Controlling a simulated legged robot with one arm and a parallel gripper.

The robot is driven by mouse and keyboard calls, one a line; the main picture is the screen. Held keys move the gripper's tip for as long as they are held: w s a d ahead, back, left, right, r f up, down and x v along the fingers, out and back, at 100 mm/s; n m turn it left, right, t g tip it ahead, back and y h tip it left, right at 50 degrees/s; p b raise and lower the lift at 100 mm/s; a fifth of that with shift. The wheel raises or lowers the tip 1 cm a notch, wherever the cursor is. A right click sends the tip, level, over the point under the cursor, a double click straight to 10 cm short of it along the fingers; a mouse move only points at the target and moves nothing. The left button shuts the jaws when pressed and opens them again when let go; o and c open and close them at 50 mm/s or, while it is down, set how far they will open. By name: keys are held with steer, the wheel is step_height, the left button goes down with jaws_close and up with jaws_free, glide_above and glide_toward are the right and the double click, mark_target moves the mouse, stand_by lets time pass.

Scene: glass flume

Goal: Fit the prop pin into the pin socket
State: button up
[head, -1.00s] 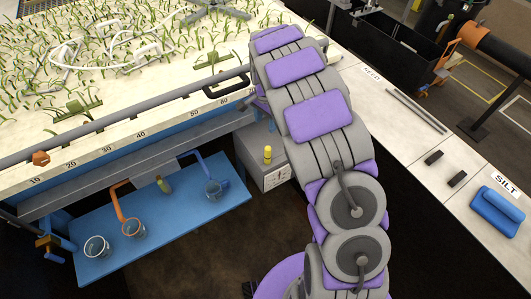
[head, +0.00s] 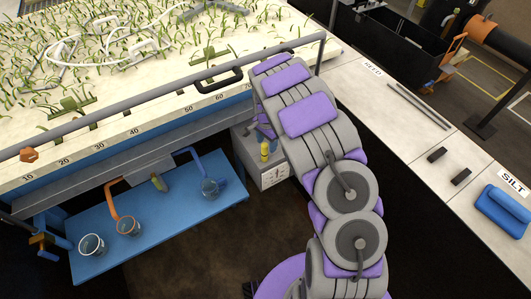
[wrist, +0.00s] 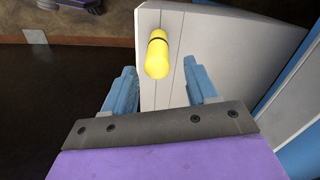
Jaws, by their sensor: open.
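A yellow pin with a dark band (head: 265,151), which looks like the prop pin, stands on a light grey box (head: 273,178) below the flume's front edge. The yellow pin also shows in the wrist view (wrist: 157,54). My gripper (wrist: 160,78) is open, its two blue fingers apart. In the wrist view the pin shows beyond the fingertips, roughly in line with the gap, and nothing is held. In the head view my arm mostly hides the gripper. I cannot make out the pin socket for certain.
A grey rail with a black handle (head: 222,80) runs along the planted flume bed's front edge. A blue shelf (head: 175,222) with several cups lies left of the grey box. A pale counter (head: 400,130) with rods, black blocks and a blue item (head: 503,208) runs along the right.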

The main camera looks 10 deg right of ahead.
mark_target(263, 150)
steer(key=f, duration=0.1)
steer(key=a+f, duration=0.1)
steer(key=f+b, duration=0.1)
steer(key=shift+s+a+f, duration=0.35)
steer(key=shift+a, duration=0.25)
steer(key=shift+d+r, duration=0.1)
steer(key=shift+c, duration=0.8)
steer(key=shift+d, duration=0.6)
steer(key=c, duration=0.3)
steer(key=shift+d, duration=0.2)
steer(key=c, duration=0.3)
steer(key=shift+a, duration=0.45)
steer(key=c, duration=0.3)
steer(key=shift+a, duration=0.3)
jaws_close()
